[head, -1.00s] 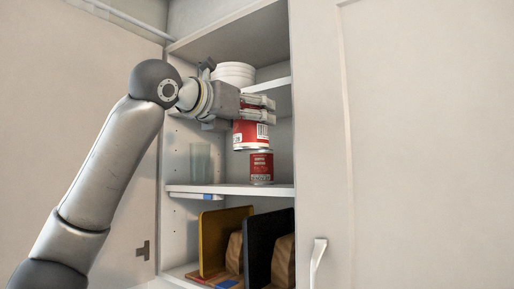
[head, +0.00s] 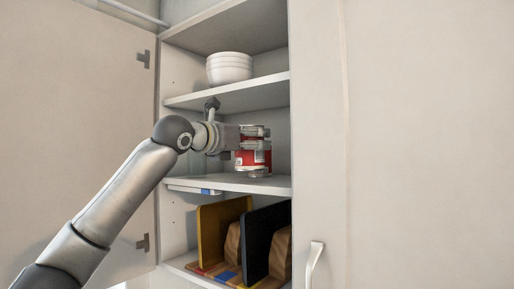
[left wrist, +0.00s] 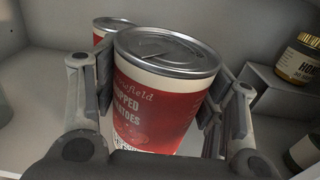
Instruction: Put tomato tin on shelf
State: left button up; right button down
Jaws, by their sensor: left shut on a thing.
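The tomato tin (head: 246,158) has a red and white label and a silver lid. My left gripper (head: 262,142) is shut around it inside the open cabinet, at the middle shelf (head: 225,183). In the left wrist view the tin (left wrist: 155,100) stands between the two fingers (left wrist: 160,105), lid up. Its base is low over the shelf; I cannot tell if it touches. A second red tin (left wrist: 104,30) shows behind it at the left, mostly hidden. My right gripper is not in view.
White bowls (head: 229,68) stand on the upper shelf (head: 235,95). Cutting boards (head: 265,238) stand upright on the lower shelf. A dark jar (left wrist: 302,58) sits on a raised block at the right in the wrist view. The cabinet door (head: 80,130) is open at left.

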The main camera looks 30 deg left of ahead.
pick_arm(q)
jog(key=shift+f, duration=0.6)
jog(key=shift+w+a+f+p, duration=0.15)
jog(key=shift+f+p, duration=0.3)
jog(key=shift+p, duration=0.05)
jog(key=shift+a+f, duration=0.1)
jog(key=shift+f, duration=0.05)
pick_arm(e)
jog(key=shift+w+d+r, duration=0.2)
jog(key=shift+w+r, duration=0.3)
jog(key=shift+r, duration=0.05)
pick_arm(q)
jog(key=shift+f, duration=0.15)
jog(key=o, duration=1.3)
jog(key=shift+f, duration=0.1)
jog(key=shift+c, duration=0.2)
jog(key=shift+o, duration=0.5)
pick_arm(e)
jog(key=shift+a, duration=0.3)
